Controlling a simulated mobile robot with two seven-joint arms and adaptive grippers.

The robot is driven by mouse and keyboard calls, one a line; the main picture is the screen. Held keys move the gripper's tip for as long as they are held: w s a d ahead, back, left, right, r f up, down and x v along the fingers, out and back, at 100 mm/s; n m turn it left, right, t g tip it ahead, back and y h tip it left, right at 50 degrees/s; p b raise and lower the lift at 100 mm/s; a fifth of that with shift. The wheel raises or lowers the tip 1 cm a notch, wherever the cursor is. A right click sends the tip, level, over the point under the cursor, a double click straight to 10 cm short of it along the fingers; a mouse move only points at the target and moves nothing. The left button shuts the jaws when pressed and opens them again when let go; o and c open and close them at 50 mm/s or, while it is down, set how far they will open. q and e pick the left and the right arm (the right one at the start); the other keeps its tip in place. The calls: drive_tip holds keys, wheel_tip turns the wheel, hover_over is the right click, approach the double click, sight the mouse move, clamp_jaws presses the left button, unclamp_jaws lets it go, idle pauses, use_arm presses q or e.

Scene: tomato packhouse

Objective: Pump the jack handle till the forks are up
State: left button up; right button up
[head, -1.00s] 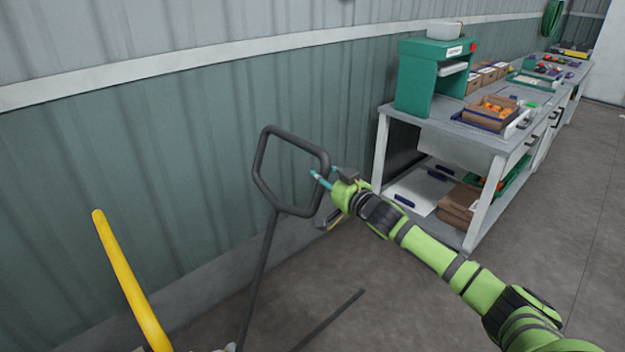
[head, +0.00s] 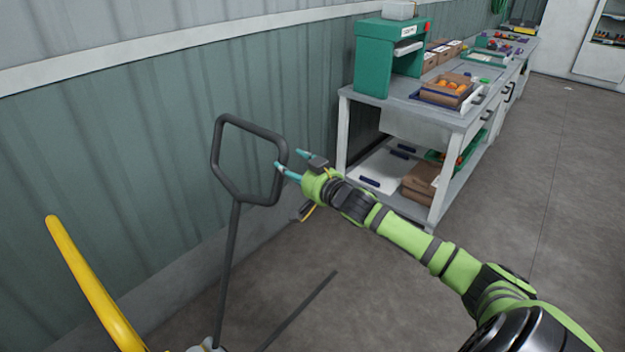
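The jack handle is a dark grey rod with an angular loop (head: 229,182) at its top, standing in front of the green wall. Its foot runs off the bottom edge. My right gripper (head: 289,160) is at the loop's right side, its two teal fingers apart and nothing between them. One fingertip overlaps the loop's right bar in the picture; whether it touches cannot be told. The other finger is to the right of the bar, clear of it. The forks are not in view. My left gripper is not in view.
A yellow curved bar (head: 92,285) rises at the lower left. A dark straight bar (head: 298,311) shows low over the floor. A grey workbench (head: 462,118) with a green machine (head: 372,67) and crates stands along the wall at the right. The floor at right is clear.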

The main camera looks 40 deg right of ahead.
drive_tip(key=s, duration=0.9)
drive_tip(key=shift+s+r, duration=0.15)
drive_tip(key=shift+r, duration=0.1)
